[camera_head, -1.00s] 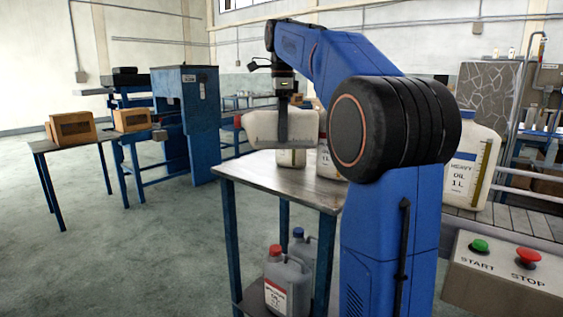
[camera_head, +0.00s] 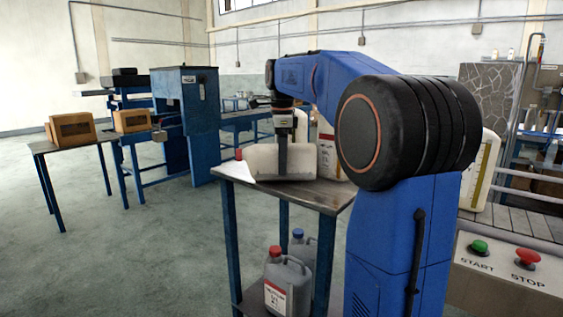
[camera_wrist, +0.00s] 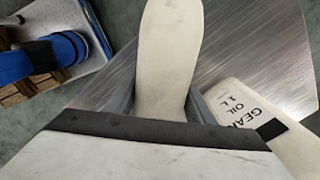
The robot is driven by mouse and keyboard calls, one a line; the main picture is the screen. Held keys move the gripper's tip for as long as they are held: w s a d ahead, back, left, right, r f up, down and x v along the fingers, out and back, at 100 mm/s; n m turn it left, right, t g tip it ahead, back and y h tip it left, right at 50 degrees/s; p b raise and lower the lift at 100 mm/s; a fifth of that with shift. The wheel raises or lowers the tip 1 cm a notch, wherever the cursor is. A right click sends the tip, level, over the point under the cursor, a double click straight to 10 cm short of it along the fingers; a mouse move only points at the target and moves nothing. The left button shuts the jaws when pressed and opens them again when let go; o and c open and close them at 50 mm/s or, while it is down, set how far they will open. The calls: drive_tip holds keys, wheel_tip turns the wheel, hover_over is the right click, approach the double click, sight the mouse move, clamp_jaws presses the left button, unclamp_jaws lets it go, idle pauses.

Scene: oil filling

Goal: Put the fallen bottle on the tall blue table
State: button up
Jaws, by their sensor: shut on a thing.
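The fallen bottle (camera_head: 262,161) is white with a red cap pointing left. It lies on its side in my gripper (camera_head: 283,165), low over the top of the tall blue table (camera_head: 305,194). I cannot tell whether it touches the tabletop. In the wrist view, a pale part of the bottle (camera_wrist: 168,55) sits between the fingers of my gripper (camera_wrist: 160,106), above the metal tabletop (camera_wrist: 265,45).
Grey jugs (camera_head: 286,283) stand on the lower shelf. A START/STOP panel (camera_head: 505,268) is at right.

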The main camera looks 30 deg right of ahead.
drive_tip(key=shift+f, duration=0.1)
drive_tip(key=o, duration=1.1)
drive_tip(key=shift+c, duration=0.2)
wheel_tip(320, 180, up, 12)
drive_tip(key=shift+s+r, duration=0.1)
drive_tip(key=shift+s, duration=0.15)
